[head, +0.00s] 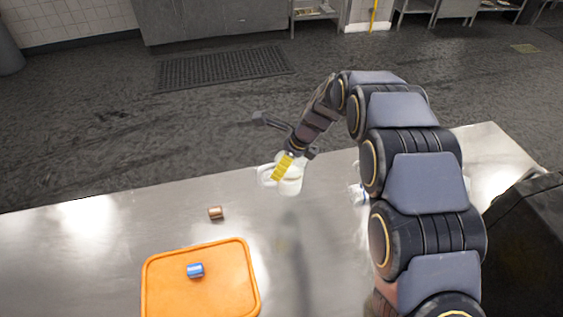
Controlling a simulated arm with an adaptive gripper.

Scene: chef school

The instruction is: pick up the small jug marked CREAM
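A small white jug (291,184) is near the far edge of the metal table in the head view, with its handle on the left. Its marking cannot be read from here. My gripper (287,164) reaches down to the jug from above, and a yellow ribbed piece lies across the jug's upper part. The gripper appears shut on the jug, though the fingertips are hard to make out. The jug's reflection sits apart below it, so it looks raised a little above the table.
An orange tray (160,272) lies at the front of the table (75,255), with a blue can (195,270) on it. A small brown cylinder (216,213) stands behind the tray. A white item (356,195) is partly hidden by my arm. The table's left side is clear.

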